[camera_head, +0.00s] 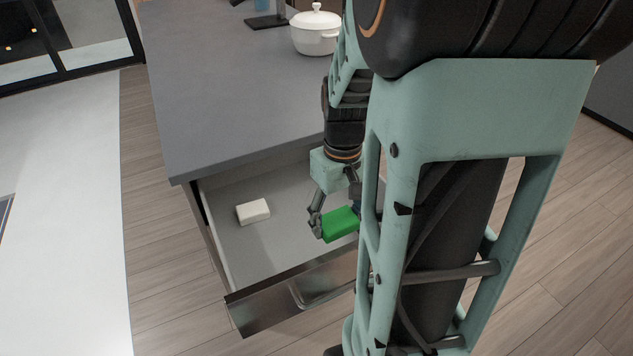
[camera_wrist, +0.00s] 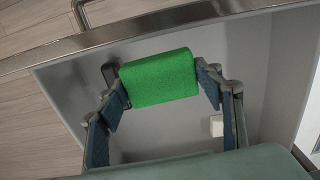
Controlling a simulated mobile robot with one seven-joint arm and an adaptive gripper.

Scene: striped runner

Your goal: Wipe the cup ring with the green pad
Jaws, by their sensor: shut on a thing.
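The green pad (camera_head: 341,224) is held by my gripper (camera_head: 336,222) over the open drawer (camera_head: 262,270). In the wrist view the pad (camera_wrist: 160,78) lies between the two fingertips, which press on its short ends. My gripper is shut on the pad. In the head view my arm hides part of the drawer's right side. I see no cup ring on the part of the grey countertop (camera_head: 235,90) in view.
A white block (camera_head: 253,211) lies in the drawer, left of my gripper. A dark object (camera_wrist: 110,74) shows beside the pad in the wrist view. A white lidded pot (camera_head: 316,32) stands at the counter's back. The counter's front left is clear.

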